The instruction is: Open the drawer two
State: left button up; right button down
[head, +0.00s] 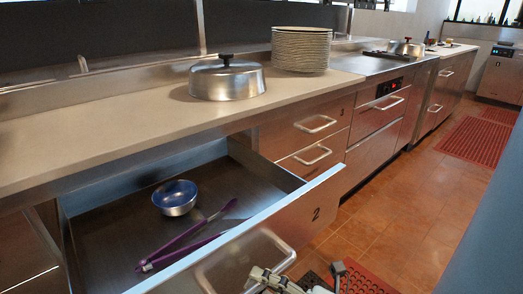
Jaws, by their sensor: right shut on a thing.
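The drawer marked "2" (316,214) stands pulled well out from under the counter. Its inside is in plain view and its steel front faces me. The drawer's bar handle (280,240) is at the bottom of the head view. My right gripper (264,277) is at the lower edge of the view, at the handle, and shut on it. The lower part of the gripper is cut off by the frame.
In the drawer lie a blue-lined metal bowl (175,198) and purple tongs (185,236). A domed lid (227,80) and a plate stack (300,49) stand on the counter (110,130). Closed drawers (315,124) are to the right. Tiled floor (385,210) is open beyond.

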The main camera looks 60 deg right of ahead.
jog(key=c, duration=1.2)
grip_release()
jog(key=shift+c, duration=0.2)
jog(key=v, duration=1.2)
jog(key=shift+w, duration=0.1)
